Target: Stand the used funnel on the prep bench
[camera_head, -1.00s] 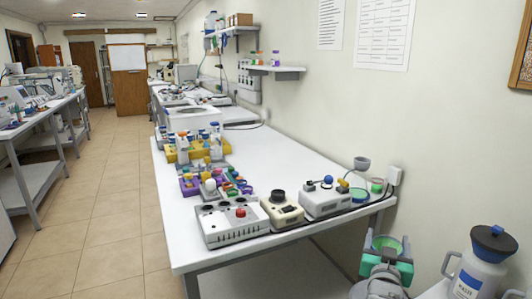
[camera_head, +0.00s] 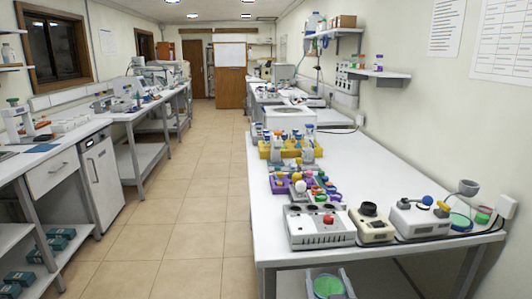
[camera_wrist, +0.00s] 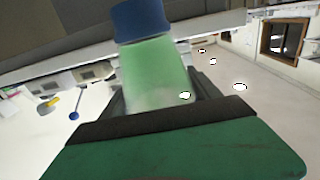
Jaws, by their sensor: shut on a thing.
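The used funnel (camera_head: 328,287) seems to be the green round piece low in the head view, with its open mouth up. In the wrist view a translucent green body (camera_wrist: 158,75) with a blue end is between the dark jaws. My gripper (camera_wrist: 165,108) is shut on it. The funnel's lower part is hidden in the head view. It is at the near end of the long white bench (camera_head: 385,165), below the top and in front of its edge. I cannot tell which bench is the prep bench.
Several instruments, a control box (camera_head: 318,226) and a yellow rack (camera_head: 285,148) crowd the white bench's near and left edges. Its middle right is bare. A tiled aisle (camera_head: 195,220) is clear. Another bench (camera_head: 60,135) with a cabinet (camera_head: 100,180) stands left.

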